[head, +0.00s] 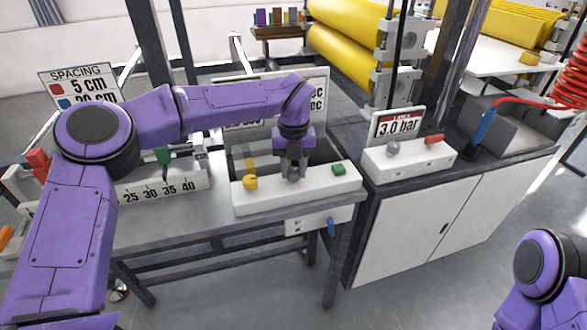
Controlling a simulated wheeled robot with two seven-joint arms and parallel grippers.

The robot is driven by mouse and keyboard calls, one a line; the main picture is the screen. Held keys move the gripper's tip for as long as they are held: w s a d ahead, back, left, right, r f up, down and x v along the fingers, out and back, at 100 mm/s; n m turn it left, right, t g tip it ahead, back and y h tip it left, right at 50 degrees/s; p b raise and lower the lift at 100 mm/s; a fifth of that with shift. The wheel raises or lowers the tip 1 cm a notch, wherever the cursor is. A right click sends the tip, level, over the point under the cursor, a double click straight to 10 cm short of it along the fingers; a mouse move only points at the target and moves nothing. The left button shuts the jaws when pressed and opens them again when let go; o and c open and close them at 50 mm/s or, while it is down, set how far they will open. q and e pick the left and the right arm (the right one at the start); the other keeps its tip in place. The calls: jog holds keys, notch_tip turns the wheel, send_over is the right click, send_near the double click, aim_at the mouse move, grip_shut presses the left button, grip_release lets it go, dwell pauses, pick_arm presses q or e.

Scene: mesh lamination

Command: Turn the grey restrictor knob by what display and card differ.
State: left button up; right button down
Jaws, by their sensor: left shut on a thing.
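My left gripper (292,174) reaches down onto the white control box (260,201) in the middle. It is shut on what looks like the grey restrictor knob, which its fingers mostly hide. A yellow knob (250,182) sits left of the gripper and a green button (338,169) to the right. Behind stands a sign (318,88) with lines ending in "ec"; my left arm covers most of it, so its values cannot be read. My right gripper is out of view; only part of my right arm shows at lower right.
Another white box (410,160) on the right cabinet carries a grey round knob (393,148), a red part (434,139) and a "3.0 bar" panel (397,124). A spacing card (80,86) and a numbered scale (160,190) are at left. Yellow rollers (345,55) stand behind.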

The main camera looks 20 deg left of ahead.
aim_at(294, 170)
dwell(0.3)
pick_arm(q)
jog(key=o, duration=1)
jog(key=shift+o, duration=0.2)
notch_tip(294, 170, up, 10)
jog(key=shift+r, duration=0.2)
jog(key=shift+r, duration=0.1)
